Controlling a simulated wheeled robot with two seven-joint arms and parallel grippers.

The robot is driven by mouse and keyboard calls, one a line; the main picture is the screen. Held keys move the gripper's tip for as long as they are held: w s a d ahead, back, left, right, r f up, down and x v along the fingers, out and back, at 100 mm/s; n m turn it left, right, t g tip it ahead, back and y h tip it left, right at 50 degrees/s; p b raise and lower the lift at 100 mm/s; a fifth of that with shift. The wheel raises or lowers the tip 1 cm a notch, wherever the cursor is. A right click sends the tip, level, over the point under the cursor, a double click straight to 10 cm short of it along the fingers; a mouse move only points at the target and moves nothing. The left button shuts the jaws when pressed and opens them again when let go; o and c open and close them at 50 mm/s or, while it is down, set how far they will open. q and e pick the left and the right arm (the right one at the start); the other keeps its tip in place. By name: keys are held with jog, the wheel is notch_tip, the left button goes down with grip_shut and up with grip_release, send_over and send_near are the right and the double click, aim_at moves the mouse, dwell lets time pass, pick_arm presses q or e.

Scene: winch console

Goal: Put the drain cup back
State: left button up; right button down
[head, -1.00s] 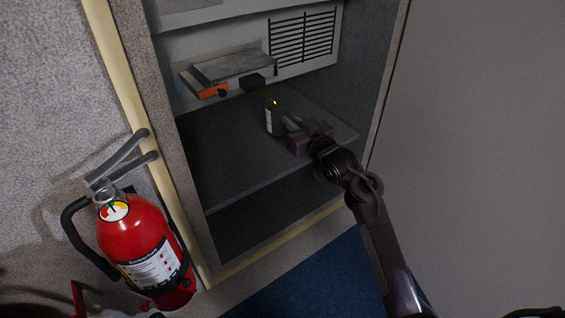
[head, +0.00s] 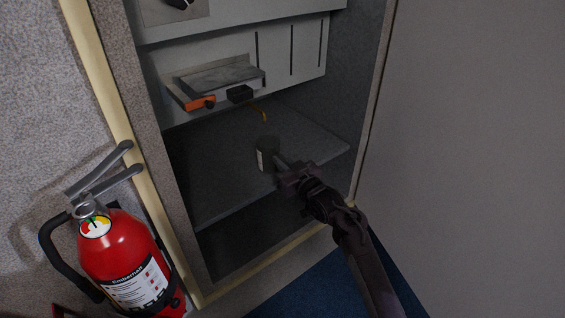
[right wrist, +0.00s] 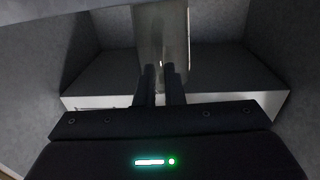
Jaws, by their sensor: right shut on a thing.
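The drain cup (head: 267,154) is a dark grey cylinder with a pale label on its left side. In the right wrist view the cup (right wrist: 163,35) stands between and beyond the two dark fingers (right wrist: 160,75). I cannot tell whether its base touches the shelf. My left gripper is not in view.
The cabinet shelf (head: 215,185) is otherwise clear. Above it are a grey tray-like ledge (head: 218,77), an orange lever (head: 200,103) and a black block (head: 239,94). A red fire extinguisher (head: 120,255) hangs left of the cabinet. A grey panel (head: 465,150) stands at right.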

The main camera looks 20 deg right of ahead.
jog(key=c, duration=1.5)
grip_release()
jog(key=shift+f, duration=0.1)
jog(key=shift+c, duration=0.2)
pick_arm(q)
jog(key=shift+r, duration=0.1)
